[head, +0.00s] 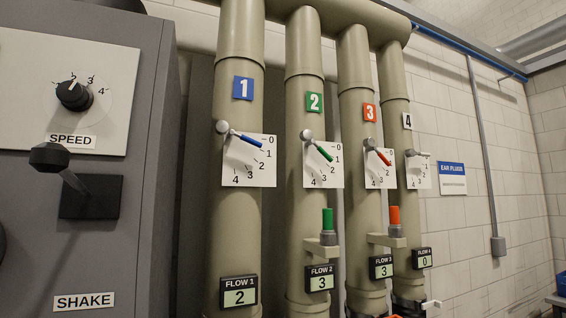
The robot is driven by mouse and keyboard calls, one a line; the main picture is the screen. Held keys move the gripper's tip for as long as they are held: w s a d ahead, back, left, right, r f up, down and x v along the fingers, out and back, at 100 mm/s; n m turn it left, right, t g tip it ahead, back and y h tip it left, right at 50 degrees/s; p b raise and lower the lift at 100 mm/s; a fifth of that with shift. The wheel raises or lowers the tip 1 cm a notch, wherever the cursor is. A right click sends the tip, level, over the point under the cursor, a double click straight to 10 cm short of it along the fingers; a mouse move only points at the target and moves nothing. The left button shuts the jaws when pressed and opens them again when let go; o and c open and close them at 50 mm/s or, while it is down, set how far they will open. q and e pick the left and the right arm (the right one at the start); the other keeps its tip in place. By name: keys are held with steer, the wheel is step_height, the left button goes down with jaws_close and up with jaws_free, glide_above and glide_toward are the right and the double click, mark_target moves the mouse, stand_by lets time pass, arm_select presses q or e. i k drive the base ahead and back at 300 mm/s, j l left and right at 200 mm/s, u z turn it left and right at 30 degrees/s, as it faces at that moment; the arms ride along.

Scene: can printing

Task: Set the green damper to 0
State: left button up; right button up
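The green damper is a lever with a green handle (323,151) on a grey pivot knob, mounted on the pipe marked with a green 2 (314,102). It slants down and right across a white dial (323,181) numbered 0 to 4. The handle seems to point between 1 and 2, nearer 1; the viewing angle makes the exact mark uncertain. The dial's 0 is at its upper right. The FLOW 2 display (320,278) below reads 3. Neither of my grippers is in view.
Levers with blue (248,140), red (382,157) and white (418,154) handles sit on neighbouring pipes. A green cylinder (328,219) and an orange one (394,216) stand on brackets below. A grey machine (110,230) with a black lever fills the left.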

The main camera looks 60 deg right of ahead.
mark_target(306, 136)
steer(key=z, duration=2.1)
